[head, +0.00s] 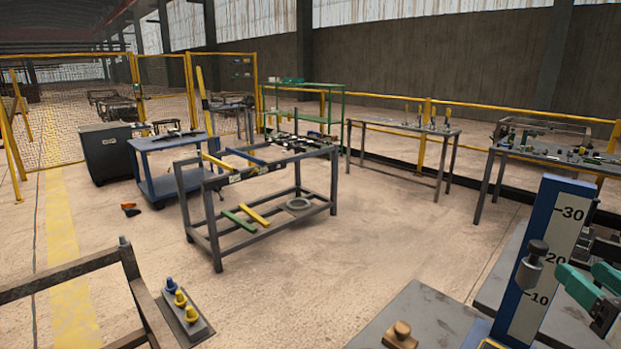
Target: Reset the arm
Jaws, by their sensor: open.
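My arm and gripper do not show in the head view, so I cannot see what is between the jaws or near them. The view looks over an industrial hall with a dark metal rack (217,247) in the middle of the floor. Yellow and blue bars lie across its top, and green and yellow bars and a grey ring lie on its lower level.
At the near right stand a blue post with a scale (545,262), green-handled tools (577,286) and a grey bench top (425,312). A dark frame (135,268) is at the near left. A blue cart (160,187) stands behind. Open floor lies between.

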